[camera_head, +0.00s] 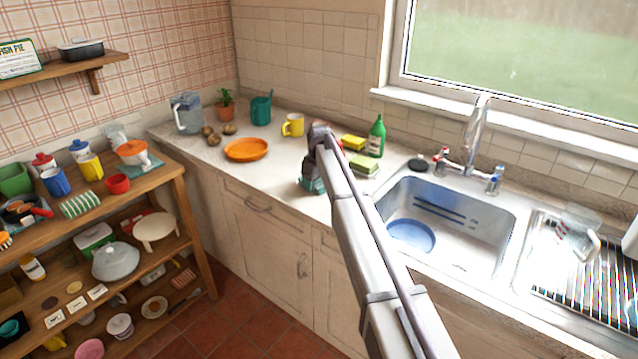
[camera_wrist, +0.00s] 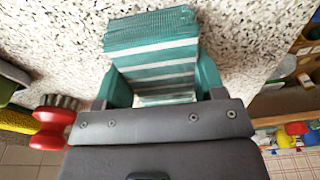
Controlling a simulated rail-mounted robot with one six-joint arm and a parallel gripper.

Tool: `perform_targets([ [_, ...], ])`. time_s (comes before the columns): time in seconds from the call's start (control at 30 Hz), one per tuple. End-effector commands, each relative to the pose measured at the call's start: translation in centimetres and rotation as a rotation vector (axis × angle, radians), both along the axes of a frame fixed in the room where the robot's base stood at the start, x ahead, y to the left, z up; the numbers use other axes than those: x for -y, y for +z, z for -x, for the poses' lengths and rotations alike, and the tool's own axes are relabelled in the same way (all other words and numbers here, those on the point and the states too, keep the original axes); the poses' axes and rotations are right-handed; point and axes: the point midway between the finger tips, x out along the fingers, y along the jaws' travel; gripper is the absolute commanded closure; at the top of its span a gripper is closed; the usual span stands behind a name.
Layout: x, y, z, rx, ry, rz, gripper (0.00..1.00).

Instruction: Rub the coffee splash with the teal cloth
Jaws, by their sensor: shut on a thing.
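The teal cloth (camera_wrist: 152,50) with white stripes is between the fingers of my gripper (camera_wrist: 163,85) in the wrist view. My gripper is shut on it, and its far edge lies over the speckled worktop (camera_wrist: 245,45). In the head view my gripper (camera_head: 313,184) is low over the front part of the worktop (camera_head: 285,165), left of the sink. Only a small teal patch shows there, and my arm covers part of the area. I cannot make out the coffee splash in either view; it may be hidden under the cloth or behind my arm.
A red brush (camera_wrist: 54,118) stands left of my gripper. A green sponge (camera_head: 364,164), a yellow sponge (camera_head: 353,142) and a green bottle (camera_head: 376,137) are to its right. The sink (camera_head: 470,245) is right.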

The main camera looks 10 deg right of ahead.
Motion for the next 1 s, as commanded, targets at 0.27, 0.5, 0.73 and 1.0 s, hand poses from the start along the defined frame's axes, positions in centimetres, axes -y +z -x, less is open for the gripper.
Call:
perform_targets([
  [0.27,0.7,0.2,0.8,0.001,0.0,-0.001,0.59],
  [0.5,2.6,0.3,2.7,0.0,0.0,0.0,0.59],
  [0.73,2.9,0.3,3.0,0.0,0.0,0.0,0.59],
  [1.0,4.9,0.0,5.0,0.0,0.0,0.0,0.59],
])
